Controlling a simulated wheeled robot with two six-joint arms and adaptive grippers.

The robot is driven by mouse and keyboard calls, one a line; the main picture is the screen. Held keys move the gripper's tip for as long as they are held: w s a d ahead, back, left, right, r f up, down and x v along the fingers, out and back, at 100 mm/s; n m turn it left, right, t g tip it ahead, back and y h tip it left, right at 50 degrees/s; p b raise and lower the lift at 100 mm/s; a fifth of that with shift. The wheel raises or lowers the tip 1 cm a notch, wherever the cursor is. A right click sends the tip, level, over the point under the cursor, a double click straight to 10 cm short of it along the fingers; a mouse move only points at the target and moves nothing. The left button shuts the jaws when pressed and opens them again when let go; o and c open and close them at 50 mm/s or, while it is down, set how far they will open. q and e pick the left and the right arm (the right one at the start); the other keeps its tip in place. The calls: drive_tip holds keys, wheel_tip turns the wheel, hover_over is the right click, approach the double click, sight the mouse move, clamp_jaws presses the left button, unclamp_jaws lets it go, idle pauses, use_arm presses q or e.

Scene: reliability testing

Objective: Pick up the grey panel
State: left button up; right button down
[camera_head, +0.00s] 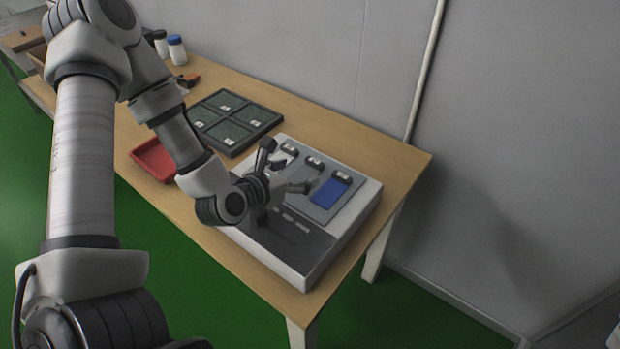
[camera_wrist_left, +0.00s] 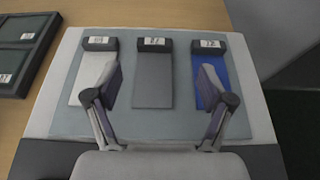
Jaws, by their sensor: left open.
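The grey panel (camera_wrist_left: 153,88) lies flat in the middle slot of a test fixture (camera_head: 347,228), with a dark, labelled block (camera_wrist_left: 154,45) at its far end. A white panel (camera_wrist_left: 93,82) lies to its left and a blue panel (camera_wrist_left: 222,80) to its right; the blue panel also shows in the head view (camera_head: 330,193). My left gripper (camera_wrist_left: 158,80) is open and empty above the fixture. In the wrist view its fingers stand on either side of the grey panel, overlapping the white and blue panels. In the head view my left gripper (camera_head: 287,172) partly hides the panels. My right gripper is not in view.
A dark tray with several compartments (camera_head: 237,117) lies left of the fixture on the wooden table (camera_head: 385,160). A red bin (camera_head: 155,160) stands at the front edge. Bottles (camera_head: 177,50) stand farther back. A grey wall borders the table's back.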

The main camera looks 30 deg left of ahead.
sight(313, 164)
use_arm(q)
drive_tip(key=shift+w+f+b, duration=0.3)
drive_tip(key=shift+w+f, duration=0.05)
drive_tip(key=shift+w, duration=0.25)
drive_tip(key=x, duration=0.5)
drive_tip(key=shift+a+p, duration=0.3)
drive_tip(key=shift+r, duration=0.1)
drive_tip(key=c, duration=1.1)
